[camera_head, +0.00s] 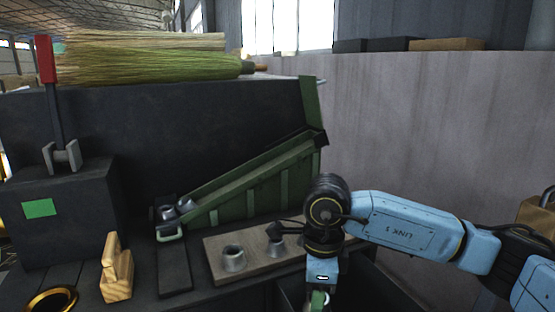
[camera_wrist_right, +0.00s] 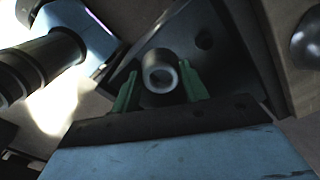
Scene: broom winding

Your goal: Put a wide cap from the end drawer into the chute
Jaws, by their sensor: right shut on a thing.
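The green chute (camera_head: 245,190) slopes down to the left, with grey metal caps (camera_head: 186,205) at its low end. My right gripper (camera_head: 318,301) points down at the open dark end drawer (camera_head: 378,291), at the bottom of the head view. In the right wrist view, its green fingers (camera_wrist_right: 160,86) are shut on a grey ring-shaped cap (camera_wrist_right: 161,62), with its open end facing the camera. Dark drawer walls surround the cap. The head view hides most of this cap, and I cannot tell its width against others. My left gripper is not in view.
A board (camera_head: 256,266) left of my right arm carries grey caps (camera_head: 233,258). A wooden block (camera_head: 116,270), a brass ring (camera_head: 50,301) and a red-handled lever (camera_head: 47,60) stand to the left. A straw broom (camera_head: 150,58) lies on top behind.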

